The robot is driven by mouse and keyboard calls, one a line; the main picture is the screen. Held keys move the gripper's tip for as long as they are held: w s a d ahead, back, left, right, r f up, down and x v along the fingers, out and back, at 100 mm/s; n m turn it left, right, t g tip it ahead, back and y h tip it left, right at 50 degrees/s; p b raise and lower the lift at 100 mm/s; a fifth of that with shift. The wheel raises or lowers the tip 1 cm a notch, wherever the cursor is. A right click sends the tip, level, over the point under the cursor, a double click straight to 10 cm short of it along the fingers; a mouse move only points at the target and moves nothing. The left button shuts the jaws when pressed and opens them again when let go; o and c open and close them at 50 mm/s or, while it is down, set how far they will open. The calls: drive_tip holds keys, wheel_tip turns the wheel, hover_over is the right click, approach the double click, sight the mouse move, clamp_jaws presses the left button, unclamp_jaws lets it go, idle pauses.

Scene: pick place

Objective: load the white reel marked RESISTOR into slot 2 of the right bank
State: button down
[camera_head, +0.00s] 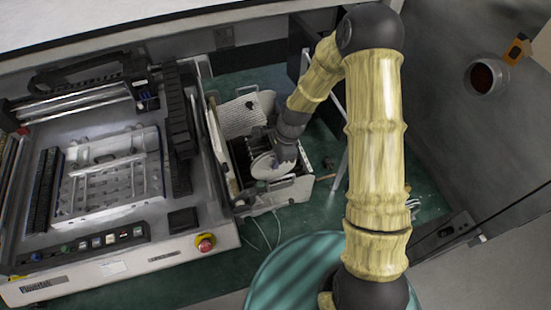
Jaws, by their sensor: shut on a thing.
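My gripper (283,160) is at the reel bank (262,203) to the right of the machine. It is shut on a white reel (266,167), which stands tilted at the bank's slots. The reel's marking is too small to read. I cannot tell which slot it lines up with or how deep it sits. My wrist and arm hide part of the bank and its slots. Another pale reel (265,103) shows behind, at the back of the bank.
A ribbed pale part (240,117) is beside the bank. Thin cables lie on the green floor (290,225) in front. A grey wall with a round port (483,78) is at the right.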

sight(275, 173)
drive_tip(key=shift+f, duration=0.15)
drive_tip(key=shift+f+b, duration=1.1)
drive_tip(key=shift+f, duration=0.55)
drive_tip(key=shift+f+b, duration=1.5)
drive_tip(key=shift+f, duration=0.9)
drive_tip(key=c, duration=1)
unclamp_jaws()
drive_tip(key=shift+c, duration=0.2)
drive_tip(key=shift+r, duration=0.15)
drive_tip(key=shift+r+p, duration=3.2)
drive_tip(key=shift+r, duration=0.75)
